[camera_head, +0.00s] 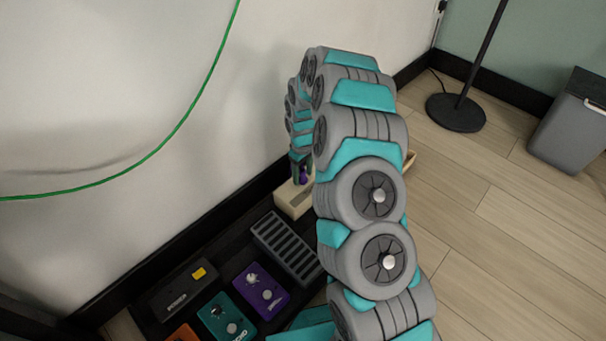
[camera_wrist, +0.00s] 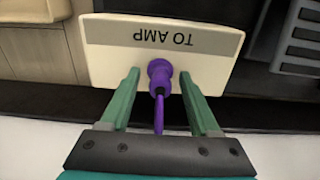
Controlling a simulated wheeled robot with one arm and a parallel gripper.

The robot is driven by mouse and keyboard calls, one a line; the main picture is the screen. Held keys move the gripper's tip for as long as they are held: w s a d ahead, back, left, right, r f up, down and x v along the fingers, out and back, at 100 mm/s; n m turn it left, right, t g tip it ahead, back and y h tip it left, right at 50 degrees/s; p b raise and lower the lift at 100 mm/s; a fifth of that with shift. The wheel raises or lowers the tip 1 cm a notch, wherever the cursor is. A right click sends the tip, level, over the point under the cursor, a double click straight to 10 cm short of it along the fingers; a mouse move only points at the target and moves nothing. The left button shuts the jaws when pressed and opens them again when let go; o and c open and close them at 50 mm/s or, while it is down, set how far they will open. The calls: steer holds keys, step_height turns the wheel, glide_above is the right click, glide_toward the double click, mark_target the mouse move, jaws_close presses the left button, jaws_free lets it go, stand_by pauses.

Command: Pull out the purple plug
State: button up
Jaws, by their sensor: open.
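The purple plug (camera_wrist: 159,76) sits in the cream box (camera_wrist: 110,68), which has a grey label reading "TO AMP". A purple cable runs from the plug toward my wrist. My gripper (camera_wrist: 160,82) is open, with one green finger on each side of the plug and a gap visible on both sides. In the head view the cream box (camera_head: 292,200) is beside the wall, with a bit of the purple plug (camera_head: 304,174) showing at my gripper (camera_head: 301,165). My arm hides part of the box there.
A dark board carries a grey slotted block (camera_head: 285,246), a purple pedal (camera_head: 261,290), a teal pedal (camera_head: 226,317) and a black pedal (camera_head: 182,290). A green cable (camera_head: 190,110) hangs along the wall. A lamp base (camera_head: 456,112) and a grey bin (camera_head: 570,125) stand at the right on open floor.

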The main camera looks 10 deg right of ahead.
mark_target(303, 171)
steer(key=shift+c, duration=0.2)
jaws_close()
steer(key=shift+r, duration=0.2)
stand_by(1.1)
steer(key=shift+r+p, duration=0.75)
steer(key=shift+r, duration=2.05)
steer(key=shift+r, duration=0.15)
steer(key=s+r+m+p, duration=0.2)
steer(key=r+p, duration=0.3)
steer(key=r, duration=0.6)
steer(key=s+r+m+p, duration=0.3)
steer(key=r+m+p, duration=0.1)
steer(key=r, duration=0.8)
steer(key=shift+r+m+p, duration=0.2)
steer(key=shift+m+p, duration=0.2)
steer(key=shift+p, duration=0.3)
